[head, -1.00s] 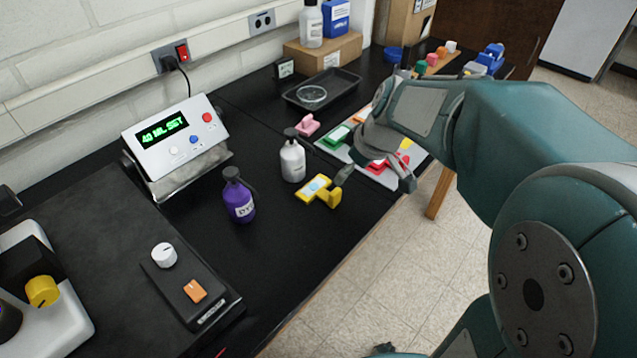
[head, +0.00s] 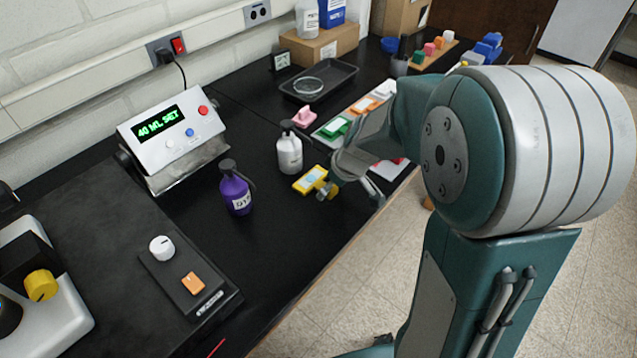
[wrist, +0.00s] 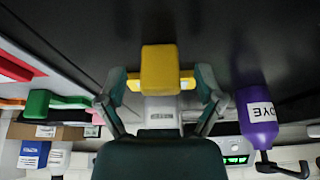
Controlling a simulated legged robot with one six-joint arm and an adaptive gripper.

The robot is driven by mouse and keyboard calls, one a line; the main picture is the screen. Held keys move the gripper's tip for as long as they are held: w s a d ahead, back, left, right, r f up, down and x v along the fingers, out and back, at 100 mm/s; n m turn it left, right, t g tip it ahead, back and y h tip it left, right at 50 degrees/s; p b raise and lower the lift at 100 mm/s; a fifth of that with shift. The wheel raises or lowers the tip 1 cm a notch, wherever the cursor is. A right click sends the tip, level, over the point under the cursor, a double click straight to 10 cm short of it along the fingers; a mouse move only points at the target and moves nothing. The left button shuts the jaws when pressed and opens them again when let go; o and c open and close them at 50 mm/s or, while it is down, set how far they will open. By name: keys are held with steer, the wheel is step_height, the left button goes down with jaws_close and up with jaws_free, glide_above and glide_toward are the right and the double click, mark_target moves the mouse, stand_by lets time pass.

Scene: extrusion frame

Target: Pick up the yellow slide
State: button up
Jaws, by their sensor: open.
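The yellow slide (head: 308,180), with a pale label on top, lies on the black bench just right of the purple bottle. My gripper (head: 350,192) is low over the bench at the slide's right end, partly hiding it. In the wrist view the slide's yellow block end (wrist: 159,68) is centred between my gripper's (wrist: 160,88) two spread fingers. A gap shows on each side of the block, and the fingers look open and empty. Whether a finger touches the slide's wider part behind the block cannot be told.
A purple dye bottle (head: 236,192) stands left of the slide, close to one finger's side in the wrist view (wrist: 258,118). A white bottle (head: 289,152) stands just behind. Green (head: 336,127) and pink (head: 305,116) pieces lie farther back. The bench's front edge is near.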

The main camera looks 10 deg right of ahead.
steer(key=shift+f, duration=0.15)
jaws_close()
